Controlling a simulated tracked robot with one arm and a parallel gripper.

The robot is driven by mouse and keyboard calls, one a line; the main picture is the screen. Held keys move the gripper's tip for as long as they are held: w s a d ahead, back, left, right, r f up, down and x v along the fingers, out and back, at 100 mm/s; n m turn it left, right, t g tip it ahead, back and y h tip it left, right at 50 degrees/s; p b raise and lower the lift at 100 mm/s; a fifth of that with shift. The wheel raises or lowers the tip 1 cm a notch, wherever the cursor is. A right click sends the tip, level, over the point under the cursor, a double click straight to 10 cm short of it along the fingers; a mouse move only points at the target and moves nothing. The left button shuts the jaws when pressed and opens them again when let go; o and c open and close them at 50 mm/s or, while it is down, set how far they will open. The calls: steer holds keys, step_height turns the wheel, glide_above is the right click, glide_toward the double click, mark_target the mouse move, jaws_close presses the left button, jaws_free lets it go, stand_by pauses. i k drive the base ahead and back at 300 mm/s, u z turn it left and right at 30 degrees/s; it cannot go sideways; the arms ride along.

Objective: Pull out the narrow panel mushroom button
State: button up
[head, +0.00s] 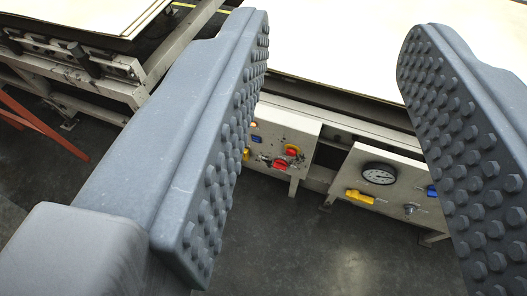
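My gripper (330,50) is open, with its two grey studded fingers far apart and nothing between their tips. Between the fingers, below a pale press table, a small off-white control panel (302,133) shows; its left part is hidden by the left finger. I cannot tell from here whether the button is pressed in or out.
A second panel (395,165) to the right carries a round gauge (379,174), a yellow handle (360,196) and a blue part. The press table (340,40) spans above both panels. Another table frame with red bars stands at left. Dark floor below is open.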

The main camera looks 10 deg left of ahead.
mark_target(291, 153)
steer(key=z, duration=1.15)
steer(key=k, duration=1.1)
steer(key=u, duration=1.25)
steer(key=i, duration=1)
